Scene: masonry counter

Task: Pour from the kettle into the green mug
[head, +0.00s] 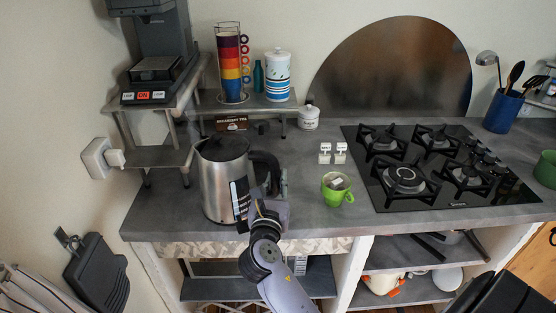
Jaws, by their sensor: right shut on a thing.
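A steel kettle (217,185) with a black lid and black handle stands upright at the left front of the grey counter (300,218). My right gripper (262,195) is at the handle on the kettle's right side and is shut on it. The fingertips are partly hidden against the dark handle. The green mug (334,196) stands upright on the counter to the right of the kettle and gripper, apart from both. A small white-and-dark item, perhaps a tea bag tag, shows in its opening. My left gripper is not in view.
A black gas hob (438,166) lies right of the mug. Two small white tags (332,153) and a white lidded jar (308,117) are behind the mug. A metal shelf (205,104) with stacked colored cups (230,62) stands behind the kettle. Counter between kettle and mug is clear.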

